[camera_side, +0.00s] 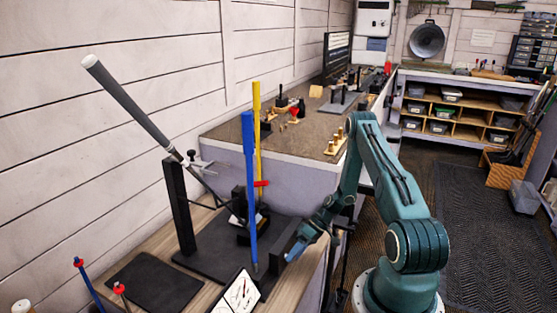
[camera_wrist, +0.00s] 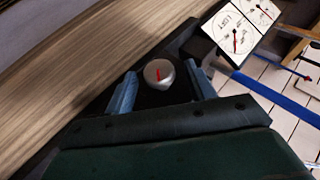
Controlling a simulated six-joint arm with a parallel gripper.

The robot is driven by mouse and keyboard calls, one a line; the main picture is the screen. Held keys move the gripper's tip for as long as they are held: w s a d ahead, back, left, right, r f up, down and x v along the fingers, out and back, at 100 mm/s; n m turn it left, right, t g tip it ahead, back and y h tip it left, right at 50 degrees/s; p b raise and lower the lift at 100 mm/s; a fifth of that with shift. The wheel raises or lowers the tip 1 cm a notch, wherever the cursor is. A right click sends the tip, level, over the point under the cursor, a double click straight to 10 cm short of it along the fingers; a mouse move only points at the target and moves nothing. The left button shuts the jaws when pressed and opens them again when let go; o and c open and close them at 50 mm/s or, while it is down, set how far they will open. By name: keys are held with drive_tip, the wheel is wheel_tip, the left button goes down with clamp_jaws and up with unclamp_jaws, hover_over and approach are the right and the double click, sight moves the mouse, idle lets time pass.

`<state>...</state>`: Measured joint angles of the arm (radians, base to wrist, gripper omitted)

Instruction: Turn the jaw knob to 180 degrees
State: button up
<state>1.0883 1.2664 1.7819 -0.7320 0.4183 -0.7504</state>
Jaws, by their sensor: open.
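The jaw knob (camera_wrist: 158,76) is a round silver knob with a red pointer line, on a black mount in the wrist view. Its red line points nearly straight up in that picture. My gripper (camera_wrist: 160,72) is open, with one blue finger on the left of the knob and one on the right. A narrow gap seems to show on each side; I cannot tell whether either finger touches it. In the side view my gripper (camera_side: 291,253) is low at the right end of the black base plate (camera_side: 218,262), and the knob cannot be made out there.
A white dial card (camera_side: 238,293) stands by the bench's front edge; dials with red needles (camera_wrist: 235,38) show upper right in the wrist view. A tall blue rod (camera_side: 250,190) and a yellow rod (camera_side: 257,125) stand close to my gripper. A grey-gripped club (camera_side: 130,105) slants up at left.

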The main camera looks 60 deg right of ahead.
wheel_tip(320, 180, up, 20)
idle(1.1)
drive_tip(key=s+a+f+n+h, duration=0.1)
drive_tip(key=s+f+h, duration=0.4)
drive_tip(key=f+h, duration=0.2)
drive_tip(key=shift+s+n, duration=0.2)
drive_tip(key=shift+n, duration=0.1)
idle(0.5)
drive_tip(key=shift+w+a+f, duration=0.1)
drive_tip(key=shift+d+x, duration=0.1)
drive_tip(key=shift+x, duration=3.3)
drive_tip(key=shift+d+x, duration=0.15)
drive_tip(key=shift+x, duration=3.2)
drive_tip(key=shift+f, duration=0.1)
